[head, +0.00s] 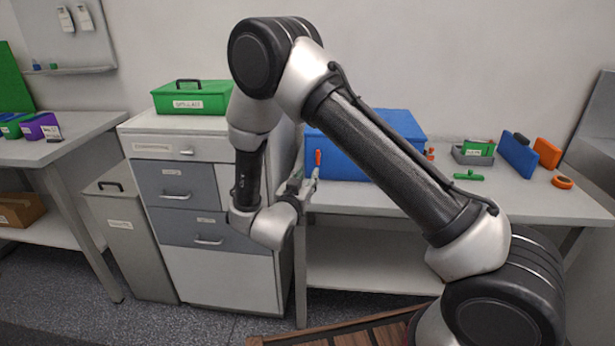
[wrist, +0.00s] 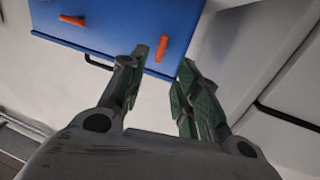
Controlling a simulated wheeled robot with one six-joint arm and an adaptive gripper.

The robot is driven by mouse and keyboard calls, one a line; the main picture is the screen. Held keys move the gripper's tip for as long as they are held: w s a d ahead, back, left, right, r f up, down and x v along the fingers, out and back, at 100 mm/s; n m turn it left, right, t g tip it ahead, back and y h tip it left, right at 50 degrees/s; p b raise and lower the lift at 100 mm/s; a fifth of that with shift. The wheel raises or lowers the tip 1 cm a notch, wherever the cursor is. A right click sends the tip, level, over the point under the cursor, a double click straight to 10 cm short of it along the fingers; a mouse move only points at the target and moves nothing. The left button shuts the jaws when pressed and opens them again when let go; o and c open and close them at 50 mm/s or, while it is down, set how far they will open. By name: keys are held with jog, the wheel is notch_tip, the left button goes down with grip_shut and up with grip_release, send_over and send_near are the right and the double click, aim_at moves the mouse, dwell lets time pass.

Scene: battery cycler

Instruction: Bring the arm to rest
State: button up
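My arm is bent in an arch across the middle of the head view. My gripper (head: 311,178) is in front of the blue box on the table, at the right side of the drawer cabinet. In the wrist view my gripper (wrist: 162,78) has its two green-padded fingers apart, with nothing between them. The blue box (wrist: 115,22) with orange latches and a dark handle shows beyond the fingertips. Whether the fingers touch the box cannot be told, but a gap seems to show.
The drawer cabinet (head: 218,268) stands left of my gripper, with a green case (head: 193,102) on top. The blue box (head: 405,122) sits on the white table (head: 520,200). A grey tray (head: 472,156), blue and orange items lie to the right. A grey bin (head: 130,240) stands left.

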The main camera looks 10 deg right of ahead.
jog(key=w+d+r+n+g+y, duration=0.25)
jog(key=r+y, duration=0.65)
jog(key=r, duration=0.6)
jog(key=s+d+r+n+g+y, duration=0.15)
jog(key=s+d+r, duration=0.25)
jog(key=s, duration=0.4)
jog(key=s+d+r+n+g+y, duration=0.1)
jog(key=s+d+r+g, duration=0.25)
jog(key=s, duration=0.35)
jog(key=s+d+g, duration=0.1)
jog(key=s+d, duration=0.2)
jog(key=s, duration=0.4)
jog(key=s+d+g+h, duration=0.1)
jog(key=s+d, duration=0.3)
jog(key=s, duration=0.3)
jog(key=s+d+n+g+h, duration=0.1)
jog(key=s+d+g, duration=0.1)
jog(key=s, duration=0.5)
jog(key=shift+s+d+f, duration=0.2)
jog(key=shift+d+f, duration=0.2)
jog(key=shift+d, duration=0.45)
jog(key=shift+h, duration=0.25)
